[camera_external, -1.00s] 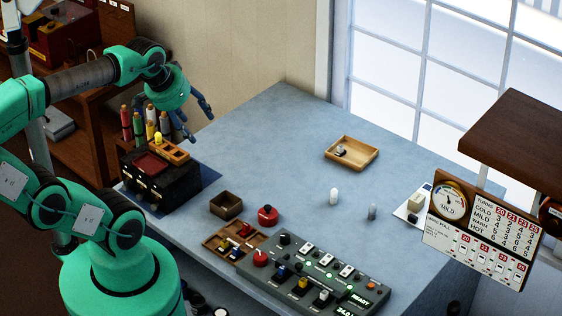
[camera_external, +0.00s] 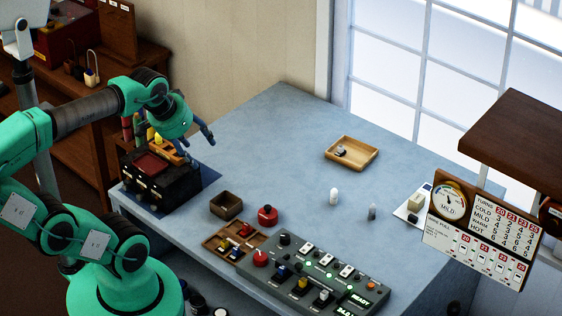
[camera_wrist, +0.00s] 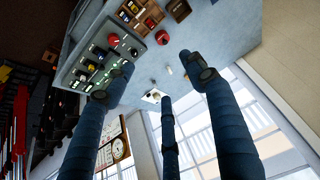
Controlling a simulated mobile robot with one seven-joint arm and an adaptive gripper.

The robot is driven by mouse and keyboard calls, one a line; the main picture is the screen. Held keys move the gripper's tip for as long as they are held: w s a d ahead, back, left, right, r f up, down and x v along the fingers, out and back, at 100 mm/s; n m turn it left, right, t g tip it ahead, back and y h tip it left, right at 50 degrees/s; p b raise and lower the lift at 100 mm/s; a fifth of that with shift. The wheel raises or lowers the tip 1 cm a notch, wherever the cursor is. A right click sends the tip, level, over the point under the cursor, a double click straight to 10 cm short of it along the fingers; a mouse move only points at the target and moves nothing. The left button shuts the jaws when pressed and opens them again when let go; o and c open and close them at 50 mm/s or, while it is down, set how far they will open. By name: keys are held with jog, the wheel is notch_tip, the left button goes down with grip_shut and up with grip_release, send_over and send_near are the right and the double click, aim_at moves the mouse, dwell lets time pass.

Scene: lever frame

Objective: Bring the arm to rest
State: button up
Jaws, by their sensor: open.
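My gripper (camera_external: 203,133) is at the back left of the table, above and beside the black box with colored levers. Its blue fingers are spread and hold nothing. In the wrist view my gripper (camera_wrist: 165,85) shows three blue fingers apart, with the table and window beyond them. My green arm reaches in from the left, and its wrist partly hides the box's upright colored handles.
A black lever box (camera_external: 160,182) stands at the table's left edge. A grey control panel (camera_external: 310,280) lies at the front. A wooden tray (camera_external: 372,158), a small dark box (camera_external: 226,205) and a red button (camera_external: 267,215) are on the blue table (camera_external: 270,140). The table's middle is clear.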

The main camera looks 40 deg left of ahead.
notch_tip(320, 180, down, 8)
jog(key=b, duration=0.6)
jog(key=shift+r, duration=0.2)
dwell(0.7)
